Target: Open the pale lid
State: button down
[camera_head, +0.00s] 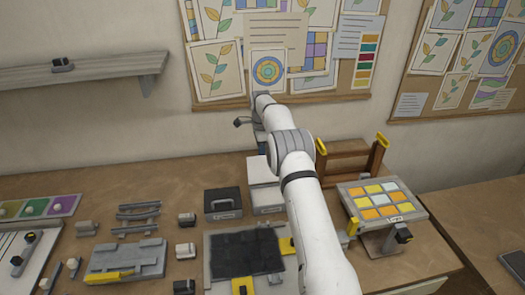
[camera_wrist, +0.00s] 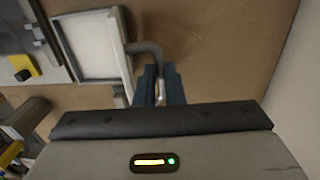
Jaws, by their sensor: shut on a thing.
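A pale box (camera_head: 267,199) with a small label on its front stands on the bench, left of my arm. A pale panel that looks like its lid (camera_head: 262,169) shows at the back of it; the arm partly covers both. In the wrist view a pale square part with a raised rim (camera_wrist: 92,45) lies left of the fingers, and a dark curved handle (camera_wrist: 148,50) runs from it to them. My gripper (camera_wrist: 160,84) is shut on the handle, its blue fingers either side. How far the lid is raised is hard to tell.
A dark grey box with a handle (camera_head: 222,203) stands left of the pale box. A dark tiled tray (camera_head: 245,254) lies in front. A wooden frame with yellow ends (camera_head: 348,160) and a tilted colour panel (camera_head: 383,203) stand to the right. The wall is close behind.

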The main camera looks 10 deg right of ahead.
jog(key=shift+d+f, duration=0.1)
jog(key=shift+f, duration=0.3)
jog(key=c, duration=1.9)
grip_release()
jog(key=shift+c, duration=0.2)
jog(key=o, duration=0.3)
jog(key=shift+w+f, duration=0.2)
jog(key=shift+w, duration=0.2)
jog(key=shift+o, duration=0.6)
jog(key=shift+r, duration=0.15)
notch_tip(320, 180, up, 8)
jog(key=shift+w+b, duration=0.2)
jog(key=shift+b, duration=0.2)
